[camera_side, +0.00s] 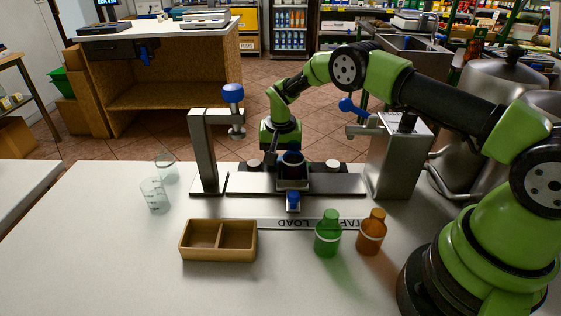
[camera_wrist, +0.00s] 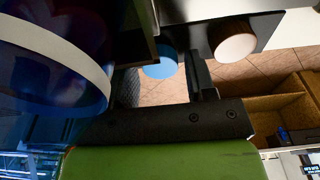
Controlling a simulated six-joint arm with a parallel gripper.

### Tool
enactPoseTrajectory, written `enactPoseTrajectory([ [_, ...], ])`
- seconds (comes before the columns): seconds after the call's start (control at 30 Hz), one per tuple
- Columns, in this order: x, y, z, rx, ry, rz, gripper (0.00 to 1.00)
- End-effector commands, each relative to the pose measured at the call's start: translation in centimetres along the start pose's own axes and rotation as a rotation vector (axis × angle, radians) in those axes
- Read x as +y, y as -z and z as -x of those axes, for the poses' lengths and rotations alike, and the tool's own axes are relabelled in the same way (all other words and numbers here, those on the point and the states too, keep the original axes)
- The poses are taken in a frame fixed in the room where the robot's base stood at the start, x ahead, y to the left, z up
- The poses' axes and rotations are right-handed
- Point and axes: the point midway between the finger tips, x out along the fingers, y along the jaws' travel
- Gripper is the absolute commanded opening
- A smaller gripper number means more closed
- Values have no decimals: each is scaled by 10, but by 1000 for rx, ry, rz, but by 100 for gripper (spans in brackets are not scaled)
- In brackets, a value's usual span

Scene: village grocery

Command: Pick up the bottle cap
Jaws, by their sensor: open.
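A light blue round piece (camera_wrist: 160,66), which looks like the bottle cap, shows between the two dark fingers of my gripper (camera_wrist: 163,88) in the wrist view. My gripper is open; I cannot tell whether the fingers touch the piece. In the side view my gripper (camera_side: 285,143) reaches down behind a dark blue bottle (camera_side: 291,163) with a pale band, which stands in the middle of a metal clamp fixture (camera_side: 340,185). The bottle also fills the left of the wrist view (camera_wrist: 50,65). I cannot make out the cap in the side view.
A metal post with a blue knob (camera_side: 233,93) stands left of my gripper, and a metal block (camera_side: 393,158) stands right. Pale round pads (camera_side: 333,164) flank the bottle. A wooden tray (camera_side: 219,258), green bottle (camera_side: 328,238), orange bottle (camera_side: 371,233) and clear beakers (camera_side: 154,196) stand around.

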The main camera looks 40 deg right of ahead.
Motion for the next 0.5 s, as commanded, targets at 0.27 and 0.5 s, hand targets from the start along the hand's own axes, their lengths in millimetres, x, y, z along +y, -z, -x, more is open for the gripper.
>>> enactPoseTrajectory([
  [0.27,0,0,-4,1,1,0,51],
  [0.5,0,0,-4,1,1,1,15],
])
